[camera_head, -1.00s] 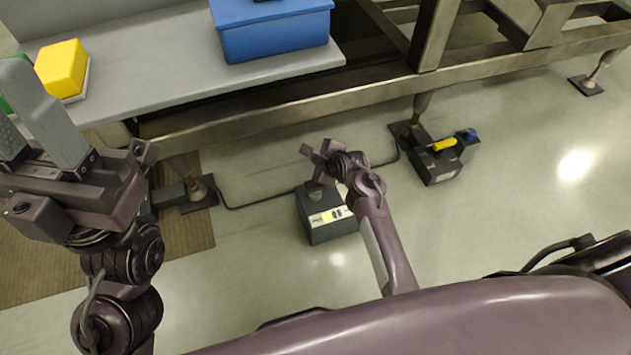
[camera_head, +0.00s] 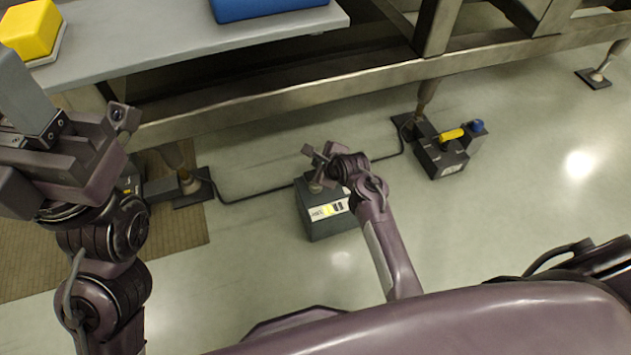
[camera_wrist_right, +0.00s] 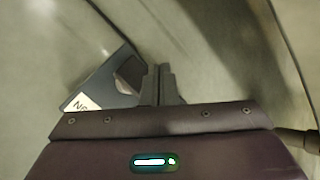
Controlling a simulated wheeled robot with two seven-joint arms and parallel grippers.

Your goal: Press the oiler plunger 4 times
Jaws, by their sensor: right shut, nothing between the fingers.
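A dark grey box (camera_head: 329,222) with a white and yellow label stands on the floor. A small round grey knob (camera_head: 316,186) is on its top; I take it for the oiler plunger. My right gripper (camera_head: 312,156) is shut and empty above it. I cannot tell whether the fingers touch the knob. In the right wrist view the shut fingers (camera_wrist_right: 160,82) are beside the box (camera_wrist_right: 112,80), whose label is partly cut off; the knob there is unclear. My left gripper (camera_head: 8,140) is at the left edge, partly out of frame, its fingers seemingly apart.
A second dark box (camera_head: 441,160) with a yellow handle and blue cap stands to the right. A black hose (camera_head: 250,198) runs along the floor. The bench's steel beam (camera_head: 290,95) crosses behind. A yellow block (camera_head: 30,30) and a blue bin (camera_head: 255,8) sit on the bench.

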